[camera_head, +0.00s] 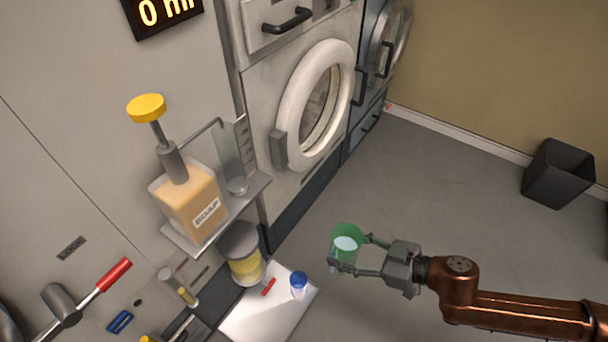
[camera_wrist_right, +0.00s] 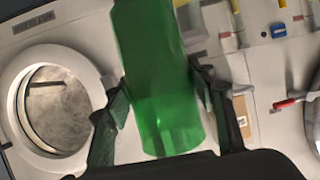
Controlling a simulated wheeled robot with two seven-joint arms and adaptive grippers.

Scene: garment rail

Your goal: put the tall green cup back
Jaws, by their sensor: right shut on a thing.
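The tall green cup (camera_head: 345,238) is in my right gripper, over the floor in front of the washing machines. It looks translucent, with a pale blue-white patch inside in the head view. In the right wrist view the cup (camera_wrist_right: 158,80) stands between the two fingers, its upper end cut off by the frame. My right gripper (camera_head: 358,255) is shut on the cup's sides; it also shows in the right wrist view (camera_wrist_right: 160,115). My left gripper is not in view.
A wall shelf (camera_head: 258,186) carries a soap dispenser (camera_head: 190,200). Below are a yellow-filled jar (camera_head: 245,262) and a white board (camera_head: 258,318) with a blue-capped container (camera_head: 299,284) and a red piece (camera_head: 268,287). A dark bin (camera_head: 556,175) stands far right. The floor between is clear.

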